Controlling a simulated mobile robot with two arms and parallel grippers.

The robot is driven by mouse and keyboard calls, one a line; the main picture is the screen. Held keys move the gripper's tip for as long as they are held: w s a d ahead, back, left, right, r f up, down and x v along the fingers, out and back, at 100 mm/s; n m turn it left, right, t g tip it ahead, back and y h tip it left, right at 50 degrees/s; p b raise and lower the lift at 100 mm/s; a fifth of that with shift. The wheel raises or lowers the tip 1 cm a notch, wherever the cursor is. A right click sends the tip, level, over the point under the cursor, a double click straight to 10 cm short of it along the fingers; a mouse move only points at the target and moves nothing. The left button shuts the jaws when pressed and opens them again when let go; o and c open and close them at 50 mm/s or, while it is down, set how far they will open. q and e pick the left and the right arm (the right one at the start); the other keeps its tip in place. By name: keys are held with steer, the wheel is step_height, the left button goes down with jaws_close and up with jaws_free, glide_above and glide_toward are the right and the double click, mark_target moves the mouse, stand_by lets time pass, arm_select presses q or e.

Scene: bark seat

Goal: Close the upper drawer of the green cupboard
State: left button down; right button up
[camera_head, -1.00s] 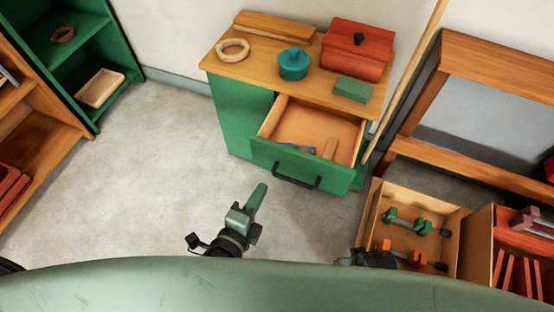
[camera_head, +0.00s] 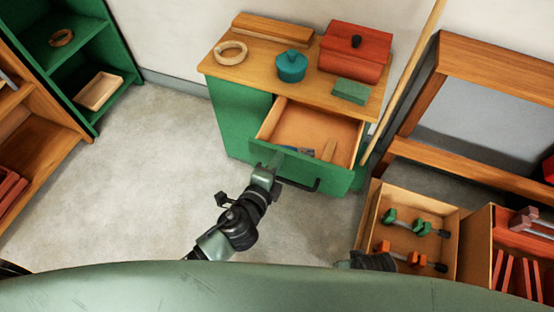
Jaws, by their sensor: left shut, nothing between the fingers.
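The green cupboard (camera_head: 233,119) with a wooden top stands at the back middle. Its upper drawer (camera_head: 333,177) is pulled out, with a green front and a dark bar handle (camera_head: 300,185). A wooden piece and a few small items lie in the drawer. My left gripper (camera_head: 275,162) is shut and empty, at the left part of the drawer front near the handle's left end. I cannot tell whether it touches the front. Of my right arm only a dark part shows at the bottom; its gripper is not in view.
On the cupboard top are a wooden ring (camera_head: 230,52), a teal pot (camera_head: 291,66), a red box (camera_head: 354,53) and a green block (camera_head: 350,91). A wooden crate with clamps (camera_head: 370,223) stands at the lower right. A pole (camera_head: 405,78) leans beside the cupboard. Floor to the left is clear.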

arm_select(q)
steer(key=w+d, duration=0.2)
steer(key=w, duration=0.6)
steer(key=w+d, duration=0.3)
steer(key=w, duration=0.4)
steer(key=shift+w+b, duration=0.35)
steer(key=shift+w, duration=0.05)
arm_select(e)
steer(key=shift+w+r, duration=0.25)
steer(key=shift+r, duration=0.35)
steer(key=shift+w+r, duration=0.2)
steer(key=shift+r, duration=0.4)
steer(key=shift+a, duration=0.1)
